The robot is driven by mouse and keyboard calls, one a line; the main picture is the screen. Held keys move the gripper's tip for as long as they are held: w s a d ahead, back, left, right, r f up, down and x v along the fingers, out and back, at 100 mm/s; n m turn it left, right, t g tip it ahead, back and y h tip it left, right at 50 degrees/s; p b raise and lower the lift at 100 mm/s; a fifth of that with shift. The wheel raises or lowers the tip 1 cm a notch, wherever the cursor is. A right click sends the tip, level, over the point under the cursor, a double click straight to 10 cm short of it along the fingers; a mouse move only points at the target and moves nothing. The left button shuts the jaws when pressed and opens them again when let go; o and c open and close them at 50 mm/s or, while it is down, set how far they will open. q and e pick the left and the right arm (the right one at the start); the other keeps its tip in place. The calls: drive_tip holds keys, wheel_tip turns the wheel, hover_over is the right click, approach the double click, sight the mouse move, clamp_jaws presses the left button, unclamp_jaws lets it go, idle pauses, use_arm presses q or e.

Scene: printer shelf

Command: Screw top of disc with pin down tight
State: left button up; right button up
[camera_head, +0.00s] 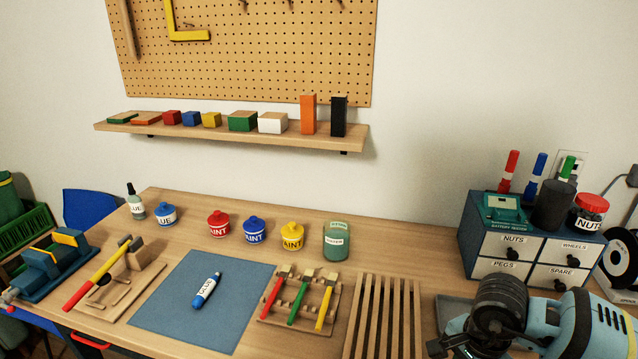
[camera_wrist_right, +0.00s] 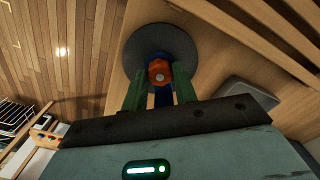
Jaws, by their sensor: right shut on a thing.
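In the right wrist view a round dark grey disc (camera_wrist_right: 132,57) lies against a wooden surface. At its middle is a blue knob-like part (camera_wrist_right: 160,99) with an orange-red piece (camera_wrist_right: 159,71) at its centre. My right gripper (camera_wrist_right: 159,84) has its two green fingers on either side of this top, shut on it. The fingers hide part of the disc. Whether the top sits tight against the disc cannot be told. In the head view my right arm covers the lower right corner and hides the disc and fingertips. My left gripper is not in view.
A grey tray (camera_wrist_right: 252,94) lies beside the disc. A slatted wooden rack (camera_head: 383,318) is left of my right arm. The drawer cabinet (camera_head: 512,247) stands behind the arm, with a black cylinder (camera_head: 553,205) on top.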

drive_tip(key=m+p, duration=0.1)
drive_tip(key=m, duration=0.3)
drive_tip(key=shift+m+p, duration=1.05)
drive_tip(key=shift+m, duration=1.85)
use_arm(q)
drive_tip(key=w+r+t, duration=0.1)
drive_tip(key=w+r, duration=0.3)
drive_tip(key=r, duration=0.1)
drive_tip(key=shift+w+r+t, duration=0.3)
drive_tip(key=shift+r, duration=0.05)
use_arm(e)
drive_tip(key=shift+m, duration=1.4)
drive_tip(key=o, duration=0.5)
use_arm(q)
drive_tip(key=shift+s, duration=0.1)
